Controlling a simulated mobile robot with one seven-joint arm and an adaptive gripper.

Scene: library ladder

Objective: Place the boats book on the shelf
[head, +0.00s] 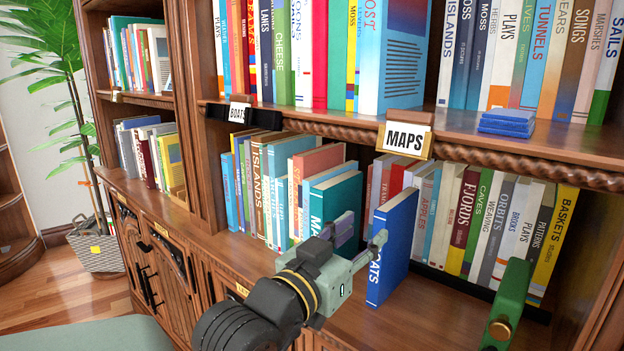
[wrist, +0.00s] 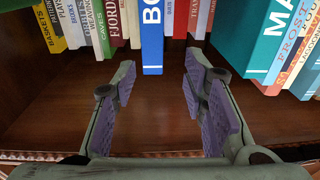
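The blue boats book (head: 394,250) stands upright on the lower shelf (head: 430,310), spine outward, in the space between two rows of books. In the wrist view the boats book (wrist: 152,40) shows a white "BO" on its spine. My gripper (head: 362,230) is in front of it in the head view, with one finger partly covering the spine. In the wrist view my gripper (wrist: 158,68) is open, with nothing between its purple pads. The book lies beyond the fingertips, roughly centred between them, with visible gaps either side.
A teal maps book (head: 334,206) ends the left row. A green bookend (head: 508,305) stands at the lower right. Small blue books (head: 507,122) lie on the upper shelf.

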